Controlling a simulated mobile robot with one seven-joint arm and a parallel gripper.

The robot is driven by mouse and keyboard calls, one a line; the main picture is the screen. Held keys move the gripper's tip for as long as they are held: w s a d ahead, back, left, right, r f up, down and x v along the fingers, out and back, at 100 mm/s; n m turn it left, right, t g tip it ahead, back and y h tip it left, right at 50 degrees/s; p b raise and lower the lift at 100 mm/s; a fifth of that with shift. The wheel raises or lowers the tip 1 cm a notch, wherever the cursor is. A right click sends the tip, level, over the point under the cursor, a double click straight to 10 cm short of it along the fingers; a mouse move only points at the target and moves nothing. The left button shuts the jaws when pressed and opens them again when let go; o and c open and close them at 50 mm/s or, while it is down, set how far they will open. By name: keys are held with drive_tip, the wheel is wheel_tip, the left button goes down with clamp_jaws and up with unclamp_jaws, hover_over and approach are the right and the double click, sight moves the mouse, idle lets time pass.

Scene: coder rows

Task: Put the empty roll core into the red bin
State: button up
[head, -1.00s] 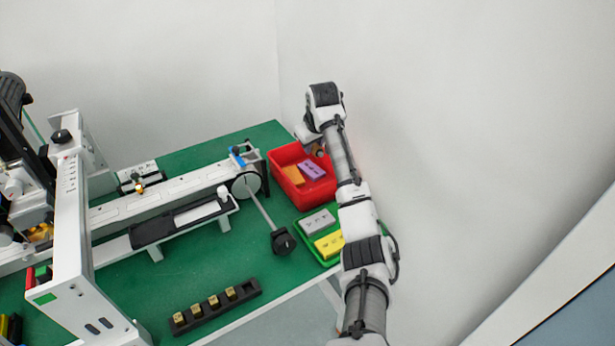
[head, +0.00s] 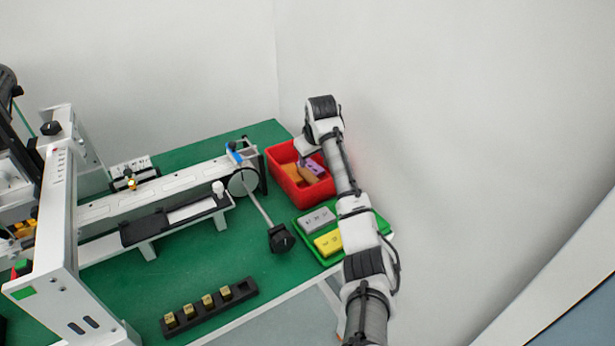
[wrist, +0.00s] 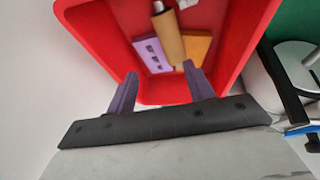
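The brown roll core (head: 308,174) is in the red bin (head: 317,193), lying over the orange and purple blocks. In the wrist view the core (wrist: 168,38) lies beyond my fingertips, with a pale end at the top. My gripper (wrist: 160,75) is open and empty, its two purple fingers spread above the near side of the red bin (wrist: 100,45). In the head view my wrist hangs over the bin's back part and hides some of it.
The bin holds a purple block (wrist: 152,55) and an orange block (wrist: 198,46). A green tray (head: 327,262) with grey and yellow blocks sits in front of the bin. A spindle disc (head: 243,182) and rod stand left of it. White walls are close behind and right.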

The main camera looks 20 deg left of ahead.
drive_tip(key=b+v, duration=0.2)
drive_tip(key=v, duration=1.1)
drive_tip(key=shift+s+r, duration=0.2)
drive_tip(key=shift+r, duration=0.15)
